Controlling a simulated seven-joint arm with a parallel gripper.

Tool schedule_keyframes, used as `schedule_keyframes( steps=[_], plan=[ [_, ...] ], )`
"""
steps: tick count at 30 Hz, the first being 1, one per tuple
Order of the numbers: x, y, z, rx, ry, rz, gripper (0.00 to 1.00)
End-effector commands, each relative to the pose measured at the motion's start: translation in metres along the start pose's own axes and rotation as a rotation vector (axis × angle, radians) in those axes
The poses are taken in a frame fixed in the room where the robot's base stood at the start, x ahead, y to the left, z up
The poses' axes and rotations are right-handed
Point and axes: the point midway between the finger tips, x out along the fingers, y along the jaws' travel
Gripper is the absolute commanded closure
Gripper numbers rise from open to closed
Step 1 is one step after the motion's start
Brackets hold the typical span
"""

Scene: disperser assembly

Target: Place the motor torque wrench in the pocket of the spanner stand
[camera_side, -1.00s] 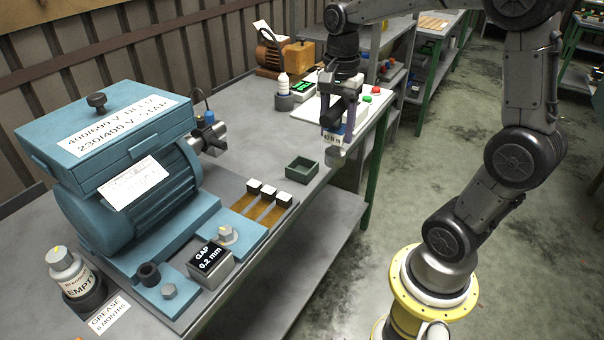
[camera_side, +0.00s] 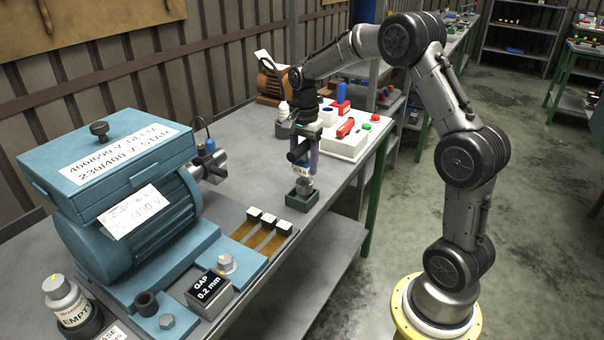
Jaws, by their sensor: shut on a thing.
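My gripper (camera_side: 304,163) points down over the workbench and is shut on the motor torque wrench (camera_side: 304,184), a small upright tool with a pale labelled body and a grey lower end. The dark green square open box, which looks like the spanner stand's pocket (camera_side: 291,198), stands on the bench directly below. The wrench's grey lower end overlaps the box's opening in the picture. I cannot tell whether it is inside or just above. The fingers and the wrench hide part of the box's far side.
A blue motor (camera_side: 120,200) fills the left of the bench. Three white-topped blocks (camera_side: 268,222) stand in front of the box. A white panel (camera_side: 345,145) with a red handle and buttons is behind. Bare bench (camera_side: 225,125) lies to the back left.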

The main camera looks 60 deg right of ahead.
Motion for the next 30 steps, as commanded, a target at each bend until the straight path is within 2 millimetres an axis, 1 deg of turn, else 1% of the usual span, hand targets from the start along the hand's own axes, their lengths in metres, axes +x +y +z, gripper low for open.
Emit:
schedule_keyframes(
  steps=[5, 7, 10, 13, 26, 27, 29, 30],
  plan=[
    [0.006, -0.006, -0.003, 0.000, 0.001, -0.003, 1.00],
    [0.013, -0.011, -0.005, 0.000, 0.001, -0.003, 1.00],
    [0.028, -0.009, -0.004, 0.000, 0.000, 0.000, 1.00],
    [0.039, -0.010, -0.004, 0.000, 0.001, -0.002, 1.00],
    [0.044, -0.010, -0.004, 0.000, 0.001, -0.003, 1.00],
    [0.045, -0.009, -0.004, 0.000, 0.000, 0.000, 0.38],
    [0.045, -0.009, -0.004, 0.000, 0.000, 0.001, 0.27],
    [0.045, -0.009, -0.004, 0.000, 0.000, 0.001, 0.20]
  ],
)
